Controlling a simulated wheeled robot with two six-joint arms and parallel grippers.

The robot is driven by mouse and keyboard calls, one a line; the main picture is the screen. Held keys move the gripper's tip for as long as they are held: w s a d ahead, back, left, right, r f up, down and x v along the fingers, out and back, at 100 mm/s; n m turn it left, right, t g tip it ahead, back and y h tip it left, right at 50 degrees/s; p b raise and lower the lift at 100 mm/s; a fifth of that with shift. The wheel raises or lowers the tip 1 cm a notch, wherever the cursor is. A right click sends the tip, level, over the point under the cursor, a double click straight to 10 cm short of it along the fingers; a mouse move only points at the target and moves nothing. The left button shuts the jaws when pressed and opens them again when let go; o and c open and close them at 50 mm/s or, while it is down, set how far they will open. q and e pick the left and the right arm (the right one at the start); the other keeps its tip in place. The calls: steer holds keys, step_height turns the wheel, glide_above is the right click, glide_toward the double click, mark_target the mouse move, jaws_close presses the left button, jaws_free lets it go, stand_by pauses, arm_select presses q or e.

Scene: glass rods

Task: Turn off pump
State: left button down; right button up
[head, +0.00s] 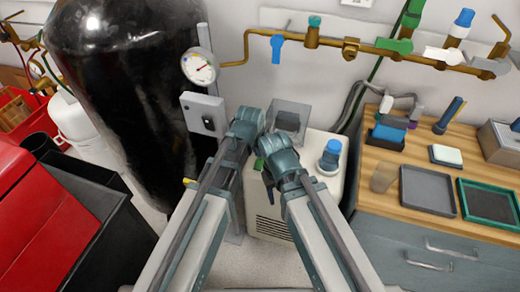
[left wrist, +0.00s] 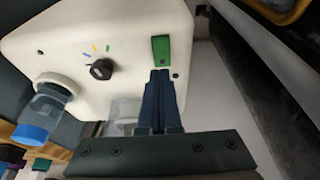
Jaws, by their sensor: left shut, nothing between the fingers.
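The pump is a white box (head: 325,133) in the middle of the head view, largely behind my arms. Its panel (left wrist: 130,20) fills the upper part of the left wrist view. On it are a black knob (left wrist: 102,69) with coloured marks and a green rocker switch (left wrist: 161,50). My left gripper (left wrist: 161,76) is shut and empty. Its fingertips are at the lower end of the switch, touching it or very close. Which way the rocker is tipped is not clear.
A blue-capped jar (head: 330,155) is fixed on the pump, and also shows in the left wrist view (left wrist: 45,115). A black cylinder (head: 125,90) stands left, with a grey switch box (head: 204,114) beside it. A wooden bench (head: 400,185) with trays is at right.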

arm_select(q)
steer(key=s+p+v, duration=0.1)
steer(key=p+v, duration=0.4)
steer(key=v, duration=0.3)
steer(key=shift+s+a+f+p, duration=0.3)
steer(key=shift+s+f+p, duration=0.05)
steer(key=shift+p, duration=0.05)
steer(key=s+a+r+g+y+p, duration=0.1)
steer(key=s+a+r+p, duration=0.1)
steer(key=s, duration=0.4)
steer(key=s+a+r+g+y+p, duration=0.1)
steer(key=s+a+r+g+p, duration=0.1)
steer(key=s, duration=0.4)
steer(key=shift+s+r+p, duration=0.3)
steer(key=shift+r+p, duration=0.15)
steer(key=shift+p, duration=0.45)
